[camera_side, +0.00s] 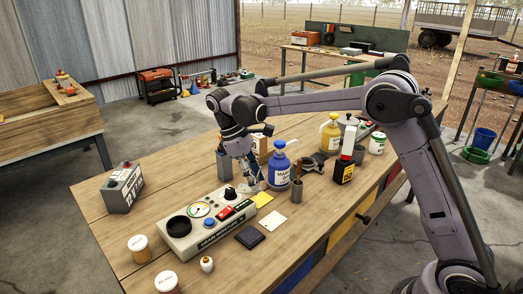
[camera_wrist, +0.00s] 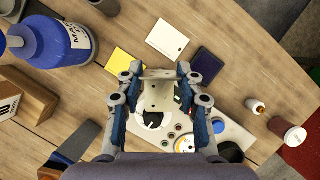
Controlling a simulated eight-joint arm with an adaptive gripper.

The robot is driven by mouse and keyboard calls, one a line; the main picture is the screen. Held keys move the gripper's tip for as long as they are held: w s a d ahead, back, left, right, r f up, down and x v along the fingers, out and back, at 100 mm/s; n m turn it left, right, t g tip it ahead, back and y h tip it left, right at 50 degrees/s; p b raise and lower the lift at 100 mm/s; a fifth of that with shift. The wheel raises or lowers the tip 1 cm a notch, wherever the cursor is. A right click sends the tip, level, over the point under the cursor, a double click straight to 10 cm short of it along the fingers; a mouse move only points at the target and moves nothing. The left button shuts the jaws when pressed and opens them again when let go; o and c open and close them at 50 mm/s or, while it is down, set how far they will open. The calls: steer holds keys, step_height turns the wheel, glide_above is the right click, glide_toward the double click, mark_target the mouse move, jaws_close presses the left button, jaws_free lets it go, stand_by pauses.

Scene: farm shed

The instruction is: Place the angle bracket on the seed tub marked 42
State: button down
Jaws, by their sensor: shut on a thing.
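My gripper (camera_wrist: 159,74) is shut on a pale angle bracket (camera_wrist: 156,92), which spans between the two fingers in the wrist view. In the side view my gripper (camera_side: 250,180) points down above the bench, behind the control box and left of the blue jug; the bracket is hard to make out there. I cannot read a 42 on any tub.
The control box (camera_side: 207,222) with knobs and gauge lies below my gripper. A battery-like box (camera_side: 122,188) stands left. Flat cards (camera_side: 273,221) lie in front.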

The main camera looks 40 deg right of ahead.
steer(key=s+d+f+m+y, duration=0.1)
steer(key=s+m+y, duration=0.2)
steer(key=s+m, duration=0.35)
steer(key=w+n+h, duration=0.1)
steer(key=w+n, duration=0.1)
steer(key=w, duration=0.1)
steer(key=w+a+r+n+h, duration=0.1)
steer(key=w+n, duration=0.1)
steer(key=n, duration=0.1)
steer(key=w+n+h, duration=0.1)
steer(key=w+n, duration=0.2)
steer(key=shift+w+a+r+n+h, duration=0.25)
steer(key=shift+w+a+h, duration=0.05)
steer(key=shift+w, duration=0.05)
steer(key=w+a+r+n+t+y, duration=0.1)
steer(key=w+a+r+n+t, duration=0.1)
steer(key=w+n, duration=0.5)
steer(key=w+a+r+n+t+y, duration=0.1)
steer(key=w+a+r+n+t, duration=0.2)
steer(key=w+n, duration=0.4)
steer(key=w+a+r+n+t+y, duration=0.1)
steer(key=w+a+r+n+t, duration=0.2)
steer(key=n, duration=1)
steer(key=shift+w+r, duration=0.15)
steer(key=shift+w, duration=1.75)
step_height(320, 180, down, 18)
steer(key=shift+r, duration=0.15)
